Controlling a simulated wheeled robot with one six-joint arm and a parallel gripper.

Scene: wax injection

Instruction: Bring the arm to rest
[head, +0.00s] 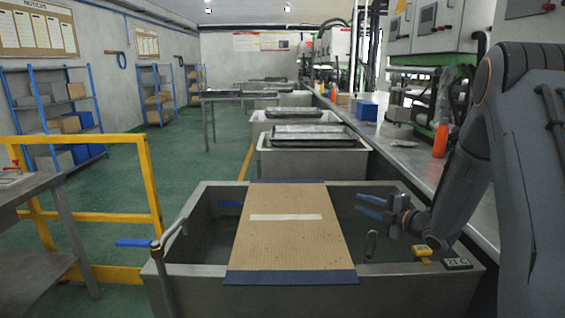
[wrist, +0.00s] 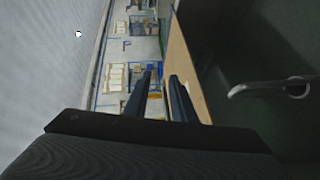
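My gripper (head: 373,208) shows at the right in the head view, with its blue fingers apart and pointing left. It is above the right part of a grey sink-like tank (head: 420,285), to the right of a cardboard sheet. In the wrist view the two dark blue fingers (wrist: 165,98) show with a gap between them and nothing held. My arm comes in from the right edge of the head view.
The cardboard sheet (head: 288,235) with dark blue ends lies across the tank. A metal tap (head: 165,260) with a blue handle stands at its left. A yellow rail (head: 150,185) is at the left. An orange bottle (head: 440,138) and a blue box (head: 367,110) stand on the right bench.

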